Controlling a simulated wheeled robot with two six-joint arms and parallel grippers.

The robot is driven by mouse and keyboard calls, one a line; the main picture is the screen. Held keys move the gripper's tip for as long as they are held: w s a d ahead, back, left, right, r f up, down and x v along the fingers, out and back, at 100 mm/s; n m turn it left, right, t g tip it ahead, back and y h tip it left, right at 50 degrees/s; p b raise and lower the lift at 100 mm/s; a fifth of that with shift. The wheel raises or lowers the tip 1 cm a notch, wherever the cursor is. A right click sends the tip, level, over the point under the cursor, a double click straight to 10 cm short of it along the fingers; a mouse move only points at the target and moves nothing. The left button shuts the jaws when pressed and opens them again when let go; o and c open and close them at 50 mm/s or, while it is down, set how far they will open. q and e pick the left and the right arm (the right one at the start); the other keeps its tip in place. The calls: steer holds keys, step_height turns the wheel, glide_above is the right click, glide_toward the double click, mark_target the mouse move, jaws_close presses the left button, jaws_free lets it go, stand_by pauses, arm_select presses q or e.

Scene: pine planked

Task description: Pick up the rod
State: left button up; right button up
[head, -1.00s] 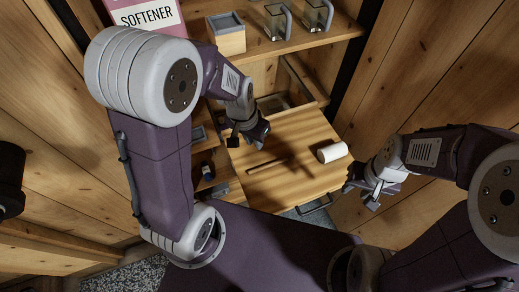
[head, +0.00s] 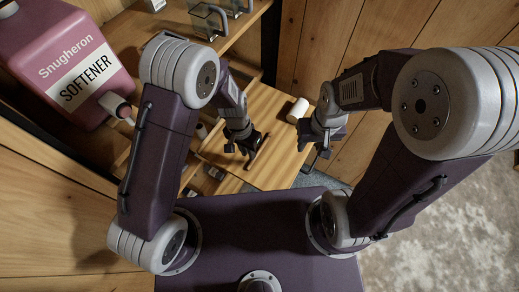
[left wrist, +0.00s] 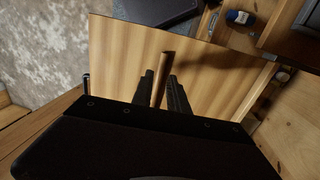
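The rod (head: 259,151) is a thin brown stick on the pale wooden board, partly hidden by my left gripper in the head view. My left gripper (head: 243,147) is low over the board at the rod. In the left wrist view its two dark fingers (left wrist: 163,92) stand apart, with the rod (left wrist: 163,67) lined up between them and its far end reaching past the fingertips. I cannot tell whether the fingers touch it. My right gripper (head: 322,138) is at the board's right side, away from the rod; its finger gap is unclear.
The board (head: 270,104) also bears a white cylinder (head: 297,110) near its right edge. A pink softener jug (head: 65,60) stands at upper left. Glass containers (head: 207,20) are on the shelf behind. A plank wall (head: 400,25) bounds the right.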

mark_target(250, 164)
arm_select(q)
steer(key=shift+s+a+f, duration=0.1)
steer(key=shift+a+f, duration=0.2)
steer(key=shift+f, duration=0.5)
steer(key=f, duration=0.4)
steer(key=shift+s+d+f, duration=0.2)
steer(key=shift+d+f, duration=0.1)
steer(key=shift+d, duration=0.1)
steer(key=shift+a+f, duration=0.1)
steer(key=shift+f, duration=0.2)
jaws_close()
